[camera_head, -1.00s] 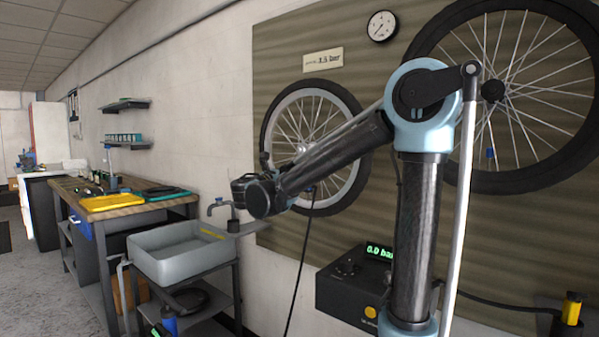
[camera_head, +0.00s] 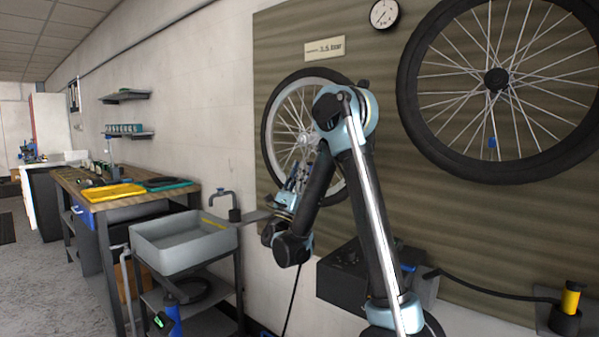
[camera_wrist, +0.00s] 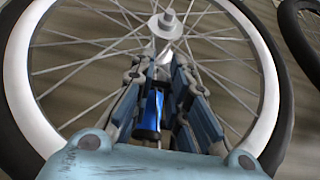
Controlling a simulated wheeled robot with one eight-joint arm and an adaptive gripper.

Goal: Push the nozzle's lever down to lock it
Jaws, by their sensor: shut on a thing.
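My gripper (camera_wrist: 158,72) is in front of the white-rimmed wheel in the wrist view, its fingers closed in around a blue and black nozzle (camera_wrist: 151,110). Which part of the nozzle is its lever, and how far down it is, I cannot tell. In the head view my gripper (camera_head: 294,178) is at the lower left of the smaller wheel (camera_head: 268,130), and the fingers hide the nozzle there. A black hose (camera_head: 292,302) hangs down below my gripper.
A larger wheel (camera_head: 408,90) hangs to the right on the board, with a gauge (camera_head: 384,14) above. A black box (camera_head: 338,280) is behind my arm. A grey sink (camera_head: 190,262) and a workbench (camera_head: 95,210) stand to the left. Floor at far left is clear.

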